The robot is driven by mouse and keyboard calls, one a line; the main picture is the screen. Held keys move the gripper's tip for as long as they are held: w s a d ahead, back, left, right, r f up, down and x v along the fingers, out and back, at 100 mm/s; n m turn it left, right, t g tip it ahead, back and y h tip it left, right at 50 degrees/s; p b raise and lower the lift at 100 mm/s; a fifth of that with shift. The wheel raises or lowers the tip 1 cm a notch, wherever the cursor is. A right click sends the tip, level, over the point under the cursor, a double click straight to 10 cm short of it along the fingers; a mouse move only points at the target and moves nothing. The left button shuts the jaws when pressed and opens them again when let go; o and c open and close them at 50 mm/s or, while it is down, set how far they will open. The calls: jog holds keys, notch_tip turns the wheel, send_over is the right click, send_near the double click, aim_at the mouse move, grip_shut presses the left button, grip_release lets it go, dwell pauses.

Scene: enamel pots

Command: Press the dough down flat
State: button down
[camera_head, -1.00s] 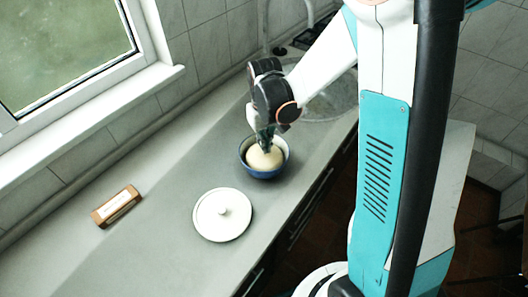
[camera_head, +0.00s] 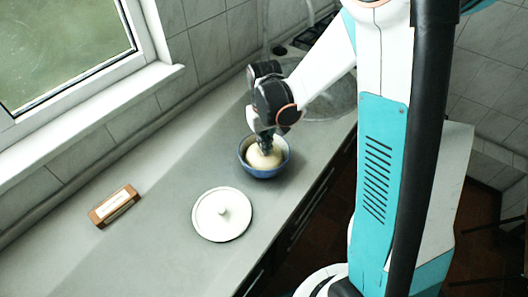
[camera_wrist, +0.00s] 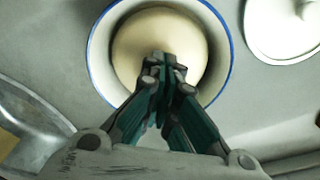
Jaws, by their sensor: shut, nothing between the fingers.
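The pale, rounded dough (camera_head: 262,159) sits inside a blue enamel pot (camera_head: 263,172) with a white inside. In the wrist view the dough (camera_wrist: 150,32) is a smooth dome within the pot's blue rim (camera_wrist: 233,50). My gripper (camera_head: 265,150) points down into the pot, its fingers shut and empty. In the wrist view the tips of my gripper (camera_wrist: 163,60) overlap the near side of the dough; whether they touch it I cannot tell for sure. The fingers hide part of the dough.
A white lid (camera_head: 222,214) with a knob lies on the grey counter (camera_head: 160,240) in front of the pot. A brown block with a pale label (camera_head: 115,206) lies further left. A sink (camera_head: 330,100) is behind the pot. The counter between lid and block is clear.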

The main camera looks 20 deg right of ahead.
jog(key=shift+f+b, duration=1.45)
jog(key=shift+f, duration=0.3)
dwell(0.3)
jog(key=shift+r, duration=0.2)
dwell(0.3)
jog(key=shift+r+p, duration=2.75)
jog(key=shift+r, duration=1.15)
